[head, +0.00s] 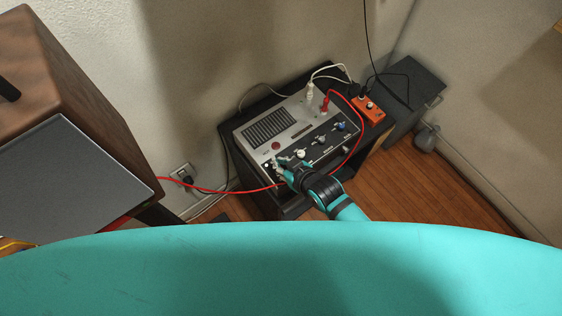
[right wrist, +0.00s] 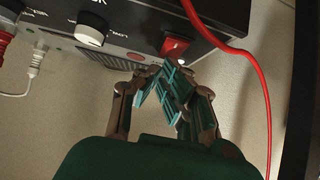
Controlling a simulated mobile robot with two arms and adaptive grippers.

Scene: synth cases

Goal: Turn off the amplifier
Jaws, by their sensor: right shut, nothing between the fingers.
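The amplifier (head: 297,123) is a grey metal box with a dark front panel and a row of knobs, standing on a black stand. It shows upside down in the right wrist view, where its front panel (right wrist: 135,30) has a red rocker switch (right wrist: 176,47) and a white knob (right wrist: 91,36). My right gripper (head: 281,165) is at the panel's left end. In the right wrist view its closed, empty fingertips (right wrist: 169,72) are right at the switch; I cannot tell whether they touch it. The gripper hides the switch in the head view. My left gripper is out of view.
A red cable (head: 229,192) runs from a red plug on the amplifier past the gripper to the left. An orange box (head: 369,109) sits at the stand's right end. A wooden cabinet (head: 88,82) stands at left. The wood floor (head: 418,185) at right is clear.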

